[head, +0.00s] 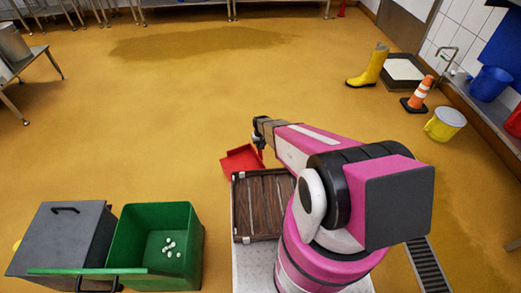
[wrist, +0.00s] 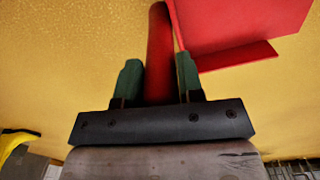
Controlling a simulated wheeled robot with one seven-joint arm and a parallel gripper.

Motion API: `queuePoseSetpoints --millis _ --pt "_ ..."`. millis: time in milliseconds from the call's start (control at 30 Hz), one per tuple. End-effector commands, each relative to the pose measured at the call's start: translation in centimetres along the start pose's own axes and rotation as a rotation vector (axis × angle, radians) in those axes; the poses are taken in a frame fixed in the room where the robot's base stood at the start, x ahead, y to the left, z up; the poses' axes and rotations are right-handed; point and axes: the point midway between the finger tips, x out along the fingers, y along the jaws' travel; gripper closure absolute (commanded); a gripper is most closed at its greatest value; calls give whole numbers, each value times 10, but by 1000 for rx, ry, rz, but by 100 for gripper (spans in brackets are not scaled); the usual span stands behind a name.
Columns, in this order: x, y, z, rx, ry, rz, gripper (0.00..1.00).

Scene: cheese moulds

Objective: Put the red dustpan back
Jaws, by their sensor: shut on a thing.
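The red dustpan (head: 240,160) is near the middle of the head view, just beyond the wooden-floored tray. My gripper (head: 260,146) is at the dustpan's right side. In the wrist view the dustpan's flat red pan (wrist: 240,25) fills the upper right. Its red handle stands between the two green fingers of my gripper (wrist: 158,80), which are shut on it. I cannot tell whether the dustpan touches the floor.
The dark-framed tray (head: 238,207) lies close to my arm. A green bin (head: 195,240) with several white pieces and a grey lidded bin (head: 65,235) stand at left. A yellow boot (head: 371,68), an orange cone (head: 420,92) and a yellow bucket (head: 443,125) stand at right. The middle floor is clear.

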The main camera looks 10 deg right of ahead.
Motion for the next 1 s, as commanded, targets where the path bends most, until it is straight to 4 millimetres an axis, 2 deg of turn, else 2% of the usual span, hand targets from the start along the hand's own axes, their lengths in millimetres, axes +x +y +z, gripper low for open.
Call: queuePoseSetpoints --millis 167,433,833,867,900,1000 --pt "8 4 -2 0 0 0 94" --pt "41 3 -2 0 -1 0 94" --pt "46 3 -1 0 0 0 94" --pt "45 3 -1 0 0 0 56" --pt "45 3 -1 0 0 0 43" --pt "45 3 -1 -1 0 0 40"
